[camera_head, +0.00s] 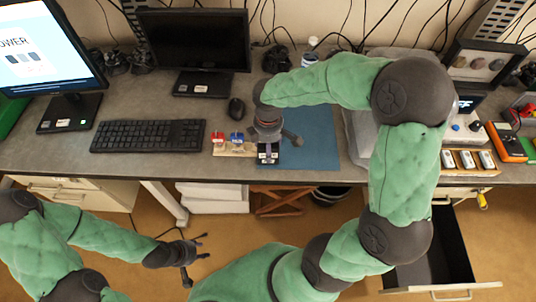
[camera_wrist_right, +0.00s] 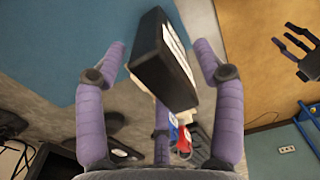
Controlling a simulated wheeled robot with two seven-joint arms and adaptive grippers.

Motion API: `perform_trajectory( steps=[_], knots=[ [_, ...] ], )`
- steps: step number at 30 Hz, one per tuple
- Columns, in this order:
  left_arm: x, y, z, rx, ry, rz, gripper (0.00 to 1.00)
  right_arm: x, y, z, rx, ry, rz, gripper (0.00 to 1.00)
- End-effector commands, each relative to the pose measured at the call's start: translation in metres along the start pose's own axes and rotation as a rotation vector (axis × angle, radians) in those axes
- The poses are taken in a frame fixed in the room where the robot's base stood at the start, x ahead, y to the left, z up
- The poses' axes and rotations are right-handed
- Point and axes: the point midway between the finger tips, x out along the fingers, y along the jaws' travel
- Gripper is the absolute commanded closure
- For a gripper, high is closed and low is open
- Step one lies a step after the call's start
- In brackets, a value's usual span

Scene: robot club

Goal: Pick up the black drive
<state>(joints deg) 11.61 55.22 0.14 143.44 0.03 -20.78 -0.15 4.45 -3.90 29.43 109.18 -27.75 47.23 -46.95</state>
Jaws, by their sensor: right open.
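The black drive (camera_head: 268,157) is a dark block with a pale label, at the front left edge of the blue mat (camera_head: 315,130) in the head view. In the right wrist view the drive (camera_wrist_right: 160,62) sits between the purple fingers of my right gripper (camera_wrist_right: 160,48). Those fingers are spread, with a gap visible on both sides. In the head view my right gripper (camera_head: 271,140) is above the drive and partly hides it. My left gripper (camera_head: 195,256) is open and empty, low in front of the desk.
A wooden holder (camera_head: 234,152) with red and blue pieces stands just left of the drive. On the right are a row of small items, an orange device (camera_head: 507,143) and an open drawer (camera_head: 432,262).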

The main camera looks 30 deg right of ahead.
Motion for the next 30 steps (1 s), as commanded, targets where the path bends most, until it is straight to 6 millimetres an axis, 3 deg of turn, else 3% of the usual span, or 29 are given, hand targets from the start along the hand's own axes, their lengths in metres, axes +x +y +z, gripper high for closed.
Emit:
perform_trajectory(
  steps=[4,12,19,20,30],
  knots=[
    [0.007,-0.003,0.0,0.0,0.0,0.0,0.6,0.022,-0.001,0.0,0.0,-0.001,-0.001,0.31],
    [0.007,-0.003,0.0,0.0,0.0,0.0,0.6,0.024,0.0,-0.001,0.0,0.001,0.002,0.31],
    [0.007,-0.003,0.0,0.0,0.0,0.0,0.6,0.024,0.0,-0.001,0.0,0.001,0.001,0.96],
    [0.007,-0.003,0.0,0.0,0.0,0.0,0.6,0.024,0.0,-0.001,0.0,0.001,0.001,1.0],
    [0.006,-0.002,0.0,0.0,0.0,0.0,0.6,0.021,0.0,-0.001,0.0,0.001,0.002,1.0]
  ],
)
